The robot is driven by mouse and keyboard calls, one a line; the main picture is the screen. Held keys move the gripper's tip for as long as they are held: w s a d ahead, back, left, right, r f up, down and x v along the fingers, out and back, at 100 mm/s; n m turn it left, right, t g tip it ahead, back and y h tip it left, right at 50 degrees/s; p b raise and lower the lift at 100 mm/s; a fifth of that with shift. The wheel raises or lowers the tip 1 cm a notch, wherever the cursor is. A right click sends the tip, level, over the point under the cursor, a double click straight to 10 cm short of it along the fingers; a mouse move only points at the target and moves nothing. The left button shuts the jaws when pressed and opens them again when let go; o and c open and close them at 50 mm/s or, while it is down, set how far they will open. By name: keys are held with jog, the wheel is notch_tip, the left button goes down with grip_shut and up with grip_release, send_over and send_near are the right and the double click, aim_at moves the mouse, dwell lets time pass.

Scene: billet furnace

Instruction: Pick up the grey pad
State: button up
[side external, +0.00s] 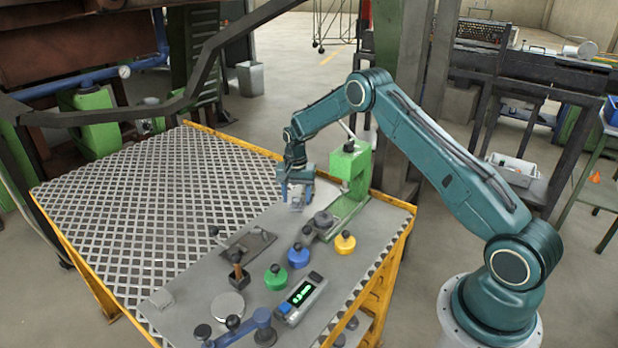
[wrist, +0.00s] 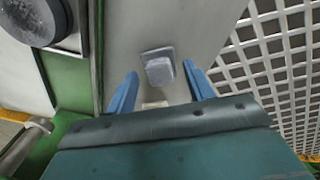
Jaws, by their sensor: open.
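A small grey pad (wrist: 158,67), roughly square with a raised lighter block, lies on the bench plate in the wrist view. It sits between and slightly beyond the blue fingertips of my gripper (wrist: 160,76). My gripper is open, with one finger on each side of the pad and a visible gap to each. In the side view my gripper (side external: 296,190) points down just left of the green stand, and a grey shape, apparently the pad (side external: 297,207), shows at its fingertips. Contact there cannot be told.
The green stand (side external: 350,175) rises close to the right of my gripper. Blue (side external: 298,257), green (side external: 275,278) and yellow (side external: 345,243) knobbed weights and a display device (side external: 300,300) stand nearer the front. The metal grating (side external: 160,190) at left is clear.

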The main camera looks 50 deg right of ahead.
aim_at(297, 199)
dwell(0.5)
jog(key=c, duration=1.1)
jog(key=shift+r, duration=0.15)
notch_tip(297, 199, up, 20)
jog(key=shift+f, duration=0.15)
jog(key=o, duration=0.3)
jog(key=shift+c, duration=0.9)
jog(key=shift+f, duration=0.1)
